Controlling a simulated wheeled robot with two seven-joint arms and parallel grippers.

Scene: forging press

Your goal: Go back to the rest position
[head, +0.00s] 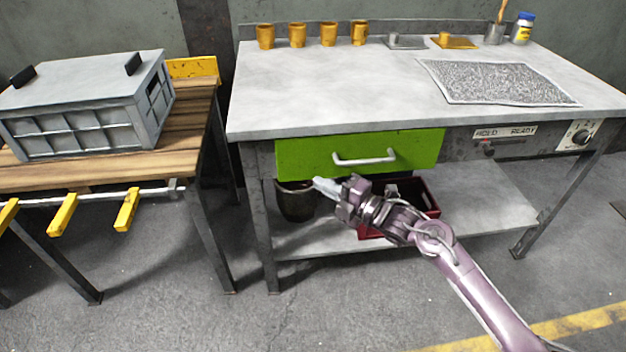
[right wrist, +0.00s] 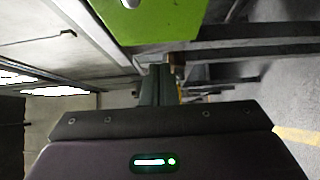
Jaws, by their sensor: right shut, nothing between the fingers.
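My right gripper (head: 322,186) is in front of the workbench, just below the green drawer (head: 300,158) and its pale handle (head: 364,159). Its fingers are shut with nothing between them and point left in the head view. The right wrist view shows the closed fingers (right wrist: 158,88) below the green drawer front (right wrist: 150,20). The gripper appears apart from the handle. The drawer looks closed. My left gripper is not in the head view.
The grey workbench (head: 330,85) carries several orange cups, a grey mesh mat (head: 495,82) and a yellow-labelled bottle (head: 522,28). Its lower shelf holds a dark pot (head: 295,203) and a red crate (head: 428,193). A grey metal box (head: 95,95) stands on the wooden table (head: 190,125). Floor in front is clear.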

